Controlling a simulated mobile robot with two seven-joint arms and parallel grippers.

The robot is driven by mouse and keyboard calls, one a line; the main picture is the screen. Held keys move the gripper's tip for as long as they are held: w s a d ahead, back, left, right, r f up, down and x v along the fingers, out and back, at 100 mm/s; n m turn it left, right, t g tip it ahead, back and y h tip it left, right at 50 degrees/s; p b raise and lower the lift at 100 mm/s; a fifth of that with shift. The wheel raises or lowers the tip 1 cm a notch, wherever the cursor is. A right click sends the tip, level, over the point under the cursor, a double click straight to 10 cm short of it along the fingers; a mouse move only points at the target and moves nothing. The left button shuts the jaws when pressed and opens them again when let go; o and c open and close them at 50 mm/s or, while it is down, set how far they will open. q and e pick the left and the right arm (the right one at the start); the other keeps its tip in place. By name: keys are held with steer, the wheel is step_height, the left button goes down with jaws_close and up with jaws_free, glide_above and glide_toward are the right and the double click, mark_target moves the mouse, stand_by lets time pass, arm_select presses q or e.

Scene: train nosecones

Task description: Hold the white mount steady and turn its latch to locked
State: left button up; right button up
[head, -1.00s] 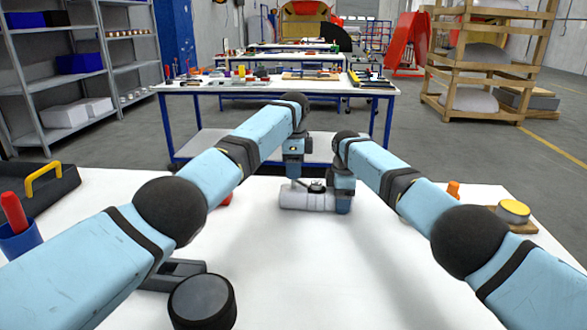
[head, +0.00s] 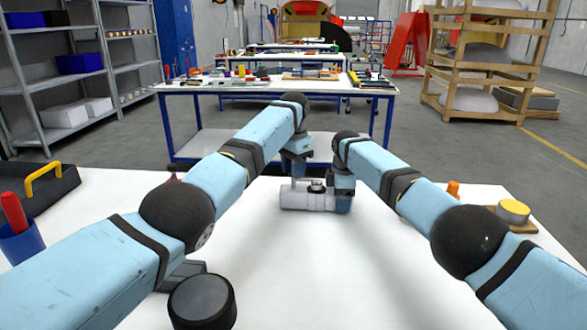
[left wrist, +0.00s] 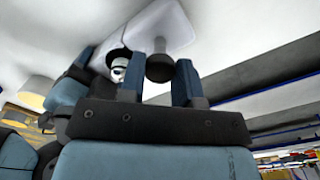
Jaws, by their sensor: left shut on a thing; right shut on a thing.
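The white mount (head: 303,200) lies on the white table near its far edge, a pale cylinder with a dark-topped round fitting (head: 317,186) on it. My right gripper (head: 343,205) is shut on its right end. My left gripper (head: 296,178) points down at its upper left and is shut on the latch (head: 293,185), a small upright piece mostly hidden by the fingers. In the left wrist view the fingers (left wrist: 159,72) stand either side of a dark knob, with the white mount (left wrist: 160,22) beyond. The locked marking is not readable.
A black round part (head: 202,300) stands at the front left. A blue cup with a red handle (head: 15,215) and a black toolbox (head: 50,190) are at the left. A yellow-topped part (head: 514,210) sits at the right. The table's middle is clear.

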stand_by(0.3)
arm_select(q)
steer(key=o, duration=0.9)
step_height(320, 180, up, 12)
steer(key=shift+r, duration=0.1)
stand_by(0.3)
arm_select(e)
steer(key=o, duration=1.1)
